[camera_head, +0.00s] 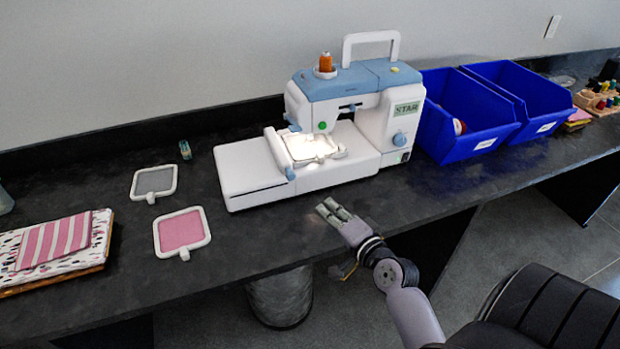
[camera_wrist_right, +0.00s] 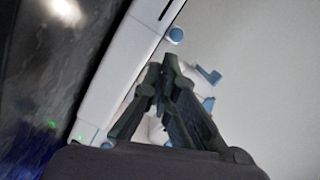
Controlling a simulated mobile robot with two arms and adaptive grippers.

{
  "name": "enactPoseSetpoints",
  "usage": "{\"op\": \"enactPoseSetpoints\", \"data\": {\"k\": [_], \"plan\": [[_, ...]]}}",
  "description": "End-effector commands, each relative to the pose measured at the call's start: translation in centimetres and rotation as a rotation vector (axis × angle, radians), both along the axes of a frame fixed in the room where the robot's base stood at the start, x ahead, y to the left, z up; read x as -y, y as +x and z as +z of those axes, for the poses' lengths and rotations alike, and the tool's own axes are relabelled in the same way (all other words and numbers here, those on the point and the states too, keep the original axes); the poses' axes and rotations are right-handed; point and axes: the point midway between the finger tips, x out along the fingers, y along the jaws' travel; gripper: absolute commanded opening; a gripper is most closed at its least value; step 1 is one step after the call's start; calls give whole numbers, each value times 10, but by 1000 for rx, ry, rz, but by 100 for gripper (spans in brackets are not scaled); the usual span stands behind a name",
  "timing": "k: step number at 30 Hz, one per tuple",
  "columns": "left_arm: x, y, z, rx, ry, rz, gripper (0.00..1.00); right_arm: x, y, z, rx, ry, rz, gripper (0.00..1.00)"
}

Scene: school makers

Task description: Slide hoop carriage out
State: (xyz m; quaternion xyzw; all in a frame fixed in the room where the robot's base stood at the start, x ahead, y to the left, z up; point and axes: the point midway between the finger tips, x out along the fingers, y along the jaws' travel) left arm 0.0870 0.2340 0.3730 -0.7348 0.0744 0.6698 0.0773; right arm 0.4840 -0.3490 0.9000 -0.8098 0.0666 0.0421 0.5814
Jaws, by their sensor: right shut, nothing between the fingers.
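A white and blue sewing machine (camera_head: 345,85) stands on the dark counter with its work light lit. The hoop carriage (camera_head: 279,152), a white bar with a blue end, sits on the machine's white bed, with a white hoop (camera_head: 314,148) at its right under the needle area. My right gripper (camera_head: 333,209) is shut and empty, in front of the machine's bed and apart from it. In the right wrist view its fingers (camera_wrist_right: 160,80) are together, with the white machine (camera_wrist_right: 125,70) beyond them. My left gripper is not in view.
Two loose hoops, one grey (camera_head: 154,182) and one pink (camera_head: 182,232), lie left of the machine. Folded fabric (camera_head: 55,245) lies at the far left. Blue bins (camera_head: 455,125) stand right of the machine. A bin (camera_head: 281,298) is under the counter.

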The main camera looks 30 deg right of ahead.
Motion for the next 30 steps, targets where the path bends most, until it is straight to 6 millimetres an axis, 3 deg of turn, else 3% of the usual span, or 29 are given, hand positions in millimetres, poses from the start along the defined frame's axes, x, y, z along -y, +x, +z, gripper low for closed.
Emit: {"op": "enactPoseSetpoints", "data": {"k": [3,10,23,25,30], "plan": [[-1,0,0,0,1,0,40,30,1,13,88,99,-99,0],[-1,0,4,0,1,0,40,43,16,18,121,133,-131,0],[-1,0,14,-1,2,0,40,58,103,14,118,130,-129,0],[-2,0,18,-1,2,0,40,43,105,10,114,132,-127,0],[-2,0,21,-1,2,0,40,27,112,6,115,130,-127,0]]}}
